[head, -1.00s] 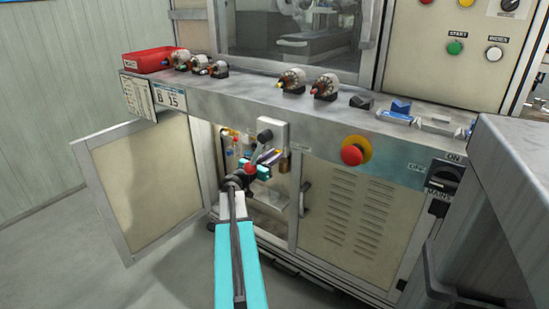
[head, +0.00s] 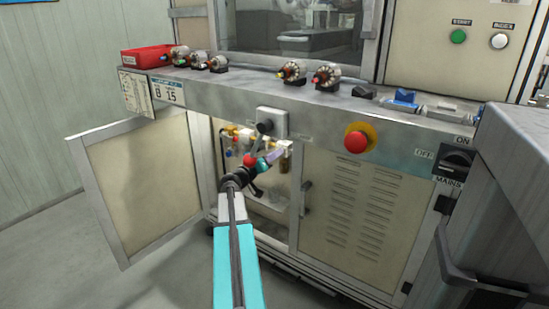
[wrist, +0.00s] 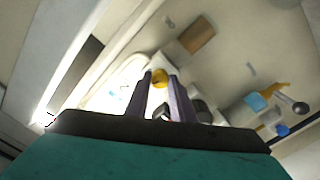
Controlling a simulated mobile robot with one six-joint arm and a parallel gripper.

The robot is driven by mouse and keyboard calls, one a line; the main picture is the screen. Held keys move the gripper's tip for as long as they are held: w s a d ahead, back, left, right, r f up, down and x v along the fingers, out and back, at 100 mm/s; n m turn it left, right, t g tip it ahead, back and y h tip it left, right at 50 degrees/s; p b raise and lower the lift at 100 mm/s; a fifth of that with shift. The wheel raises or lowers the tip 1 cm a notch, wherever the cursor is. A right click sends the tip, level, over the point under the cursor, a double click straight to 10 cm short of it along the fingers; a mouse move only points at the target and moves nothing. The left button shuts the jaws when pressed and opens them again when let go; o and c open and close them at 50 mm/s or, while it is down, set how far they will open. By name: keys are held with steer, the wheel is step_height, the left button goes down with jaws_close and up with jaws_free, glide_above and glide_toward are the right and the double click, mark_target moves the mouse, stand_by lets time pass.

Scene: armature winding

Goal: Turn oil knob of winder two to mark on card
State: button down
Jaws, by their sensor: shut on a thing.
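My gripper (wrist: 160,82) reaches into the open cabinet under the winder's ledge. Its two pale purple fingers are shut on a small round yellow knob (wrist: 159,76), seen between the fingertips in the wrist view. In the head view my gripper (head: 275,155) is partly hidden by my wrist, and the knob cannot be made out there. Any scale around the knob is too small to read. A card reading "B 15" (head: 168,92) hangs on the ledge front, with a finely printed white card (head: 134,95) to its left.
The cabinet door (head: 145,185) stands open to the left. A grey box with a dark lever (head: 265,127) sits just above my gripper. A red emergency button (head: 356,140) is to the right. Several wound armatures (head: 292,72) and a red bin (head: 147,57) stand on the ledge.

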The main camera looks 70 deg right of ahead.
steer(key=shift+s+a+f+n, duration=0.1)
steer(key=shift+f+n, duration=0.05)
steer(key=shift+n, duration=0.25)
steer(key=c, duration=1.5)
jaws_free()
steer(key=shift+c, duration=0.2)
steer(key=p+v, duration=0.2)
steer(key=v, duration=1.1)
steer(key=shift+a, duration=0.4)
